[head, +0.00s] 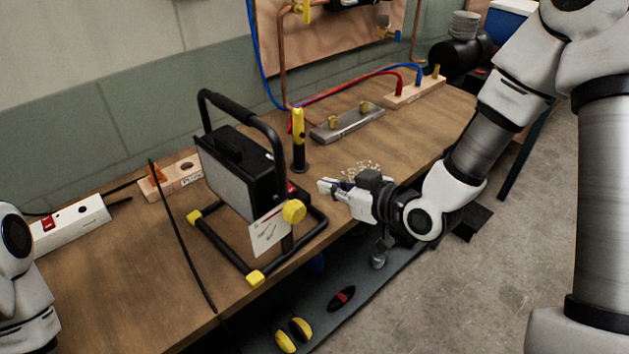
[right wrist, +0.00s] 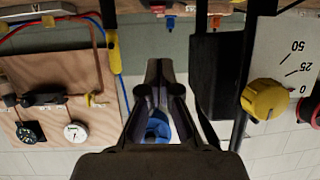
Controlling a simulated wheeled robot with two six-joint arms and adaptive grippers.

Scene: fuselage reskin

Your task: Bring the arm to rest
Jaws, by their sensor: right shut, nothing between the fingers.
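My right arm comes in from the right in the head view. Its gripper (head: 328,187) is shut and empty, above the front part of the workbench, just right of the black work lamp (head: 240,170). In the right wrist view the two dark fingers (right wrist: 160,75) are together, with nothing held between them. A blue round object (right wrist: 157,127) shows behind the fingers there. Only part of my left arm (head: 18,265) shows at the left edge of the head view; its gripper is out of the picture.
The lamp stand has yellow feet and a yellow knob (head: 293,211). A yellow-black torch-like tool (head: 299,138) stands behind it. A grey metal bar (head: 347,124) and a wooden block (head: 415,92) lie farther back. A white power strip (head: 70,225) is left. Grey floor (head: 450,290) is open in front.

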